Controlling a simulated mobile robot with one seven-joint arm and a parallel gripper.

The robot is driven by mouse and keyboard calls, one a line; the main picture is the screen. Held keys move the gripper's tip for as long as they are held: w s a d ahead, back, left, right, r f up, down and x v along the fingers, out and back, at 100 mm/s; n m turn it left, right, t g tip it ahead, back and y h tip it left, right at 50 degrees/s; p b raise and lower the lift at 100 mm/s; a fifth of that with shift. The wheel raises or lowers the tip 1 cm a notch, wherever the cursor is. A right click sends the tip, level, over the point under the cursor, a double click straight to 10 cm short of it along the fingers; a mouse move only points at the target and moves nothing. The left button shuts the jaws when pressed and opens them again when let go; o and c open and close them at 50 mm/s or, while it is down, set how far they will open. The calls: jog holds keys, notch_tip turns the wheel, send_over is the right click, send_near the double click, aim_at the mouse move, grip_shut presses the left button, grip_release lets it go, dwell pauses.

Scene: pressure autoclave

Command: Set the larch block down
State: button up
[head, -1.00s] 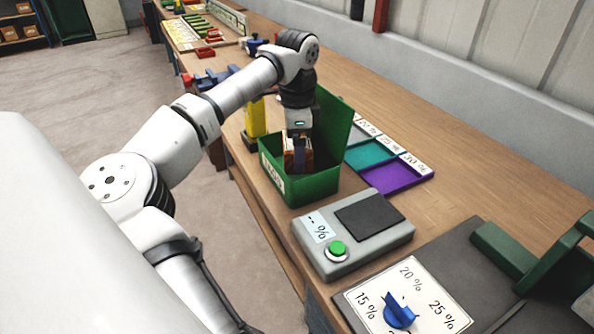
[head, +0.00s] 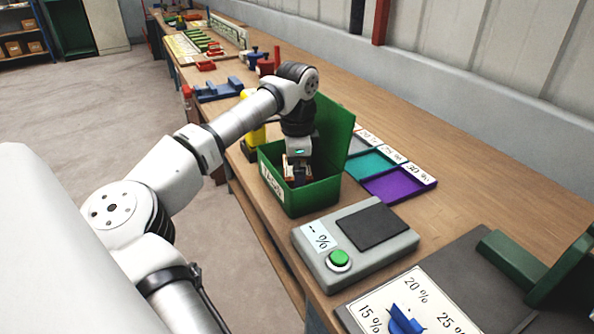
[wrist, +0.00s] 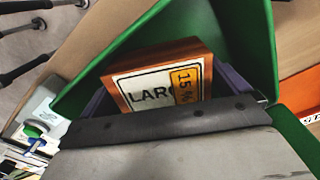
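The larch block (wrist: 160,80) is reddish-brown wood with a white label reading "LAR…" and a yellow "15 %" patch. It sits between the two bluish fingers of my gripper (wrist: 168,95), with a finger against each side. In the head view my gripper (head: 298,176) points down into an open green box (head: 312,198), and the block shows only in part inside it. The box's lid (head: 335,133) stands raised behind. The block's underside is hidden, so I cannot tell whether it touches the box floor.
A grey meter (head: 355,242) with a green button and dark plate stands in front of the box. Teal (head: 371,162) and purple (head: 399,184) trays lie to the right. A yellow object (head: 254,134) stands behind left. A blue dial (head: 402,320) is at the front.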

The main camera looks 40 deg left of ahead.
notch_tip(320, 180, up, 12)
jog(key=shift+r, duration=0.15)
dwell(0.4)
dwell(1.0)
